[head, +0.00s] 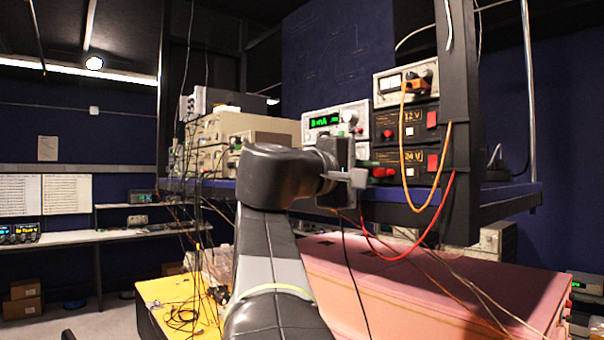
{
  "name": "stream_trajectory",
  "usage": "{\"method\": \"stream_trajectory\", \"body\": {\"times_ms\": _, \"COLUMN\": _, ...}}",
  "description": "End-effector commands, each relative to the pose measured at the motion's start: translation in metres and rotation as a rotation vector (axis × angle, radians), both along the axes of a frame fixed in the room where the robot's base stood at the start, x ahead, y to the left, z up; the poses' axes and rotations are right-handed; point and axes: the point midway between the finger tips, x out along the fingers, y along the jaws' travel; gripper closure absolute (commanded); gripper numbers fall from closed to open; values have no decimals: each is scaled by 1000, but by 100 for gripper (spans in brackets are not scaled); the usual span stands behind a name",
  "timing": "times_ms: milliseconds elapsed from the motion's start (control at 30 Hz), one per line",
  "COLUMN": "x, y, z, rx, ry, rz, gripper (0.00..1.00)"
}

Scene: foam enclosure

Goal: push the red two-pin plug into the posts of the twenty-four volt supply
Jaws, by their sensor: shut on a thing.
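The twenty-four volt supply (414,159) is a black box with orange "24 V" lettering and a red switch, on the blue shelf. My gripper (362,177) is at its left front, side-on and shut. The red lead (404,259) hangs in a loop from the rack upright and rises to my gripper, so the jaws appear to hold its red plug. Red parts (383,172) show at the supply's left front, just right of the jaws. I cannot tell whether they are plug or posts, or whether the pins touch the posts.
The twelve volt supply (408,123) sits directly above, with a metered unit (390,83) on top. An orange lead (404,150) hangs across both supplies' fronts. A dark rack upright (459,120) stands close right. A pink foam block (430,290) lies below the shelf.

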Motion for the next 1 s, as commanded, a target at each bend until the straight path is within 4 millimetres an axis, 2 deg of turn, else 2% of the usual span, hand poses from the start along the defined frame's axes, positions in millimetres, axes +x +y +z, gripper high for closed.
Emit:
{"method": "stream_trajectory", "body": {"times_ms": 633, "x": 9, "y": -13, "z": 0, "rx": 1, "ry": -1, "rz": 0, "gripper": 100}}
{"method": "stream_trajectory", "body": {"times_ms": 667, "x": 9, "y": -12, "z": 0, "rx": 1, "ry": -1, "rz": 1, "gripper": 81}}
{"method": "stream_trajectory", "body": {"times_ms": 767, "x": 9, "y": -12, "z": 0, "rx": 1, "ry": -1, "rz": 1, "gripper": 61}}
{"method": "stream_trajectory", "body": {"times_ms": 1000, "x": 9, "y": -12, "z": -2, "rx": 2, "ry": 2, "rz": 0, "gripper": 61}}
